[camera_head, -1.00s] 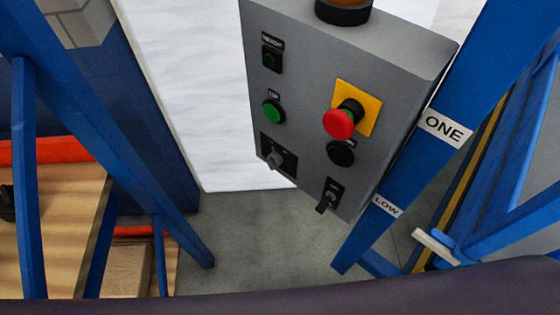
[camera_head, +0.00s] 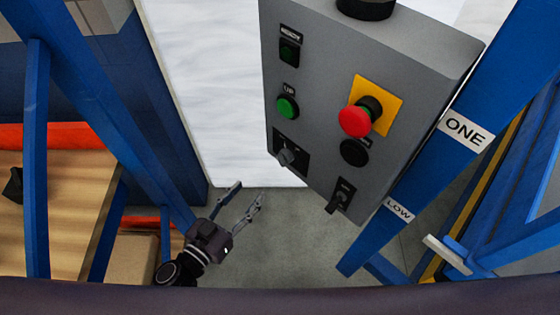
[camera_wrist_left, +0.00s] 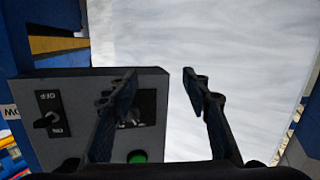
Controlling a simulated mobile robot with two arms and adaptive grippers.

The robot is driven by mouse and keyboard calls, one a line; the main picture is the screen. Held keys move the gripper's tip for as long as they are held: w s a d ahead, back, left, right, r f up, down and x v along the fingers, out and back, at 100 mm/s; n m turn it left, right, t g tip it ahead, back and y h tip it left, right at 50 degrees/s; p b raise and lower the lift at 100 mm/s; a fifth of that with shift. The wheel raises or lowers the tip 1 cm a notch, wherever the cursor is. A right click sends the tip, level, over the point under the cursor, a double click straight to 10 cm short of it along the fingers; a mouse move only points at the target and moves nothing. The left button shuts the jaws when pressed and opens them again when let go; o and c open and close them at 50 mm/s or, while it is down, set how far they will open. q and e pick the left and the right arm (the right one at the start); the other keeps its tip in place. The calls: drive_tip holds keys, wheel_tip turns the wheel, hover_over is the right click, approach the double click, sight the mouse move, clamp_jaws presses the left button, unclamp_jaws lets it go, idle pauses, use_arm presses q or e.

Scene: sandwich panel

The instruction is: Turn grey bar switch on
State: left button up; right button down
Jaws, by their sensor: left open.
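The grey control panel (camera_head: 330,100) hangs tilted in the middle of the head view. The grey bar switch (camera_head: 287,157) is on a black plate at its lower left; its knob points obliquely. In the left wrist view the switch (camera_wrist_left: 132,118) is partly hidden behind one finger. My left gripper (camera_head: 249,190) is open and empty, below and left of the switch in the head view, apart from it. In the left wrist view its fingers (camera_wrist_left: 160,76) are spread, one across the panel, the other over the white background. My right gripper is not in view.
The panel also carries a black switch (camera_head: 340,197) marked OFF and ON, a red push button (camera_head: 355,120) on a yellow plate, a black button (camera_head: 354,152) and green buttons (camera_head: 287,107). A blue post (camera_head: 450,130) stands close on the right; blue beams (camera_head: 110,100) are on the left.

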sight(280, 162)
use_arm(q)
drive_tip(key=s+d+r+m+h, duration=0.2)
drive_tip(key=d+r+h, duration=0.15)
drive_tip(key=r, duration=0.65)
drive_tip(key=p+x, duration=0.1)
drive_tip(key=x, duration=0.7)
drive_tip(key=shift+d+f, duration=0.1)
drive_tip(key=shift+f, duration=0.1)
drive_tip(key=shift+c, duration=0.4)
drive_tip(key=c, duration=1.1)
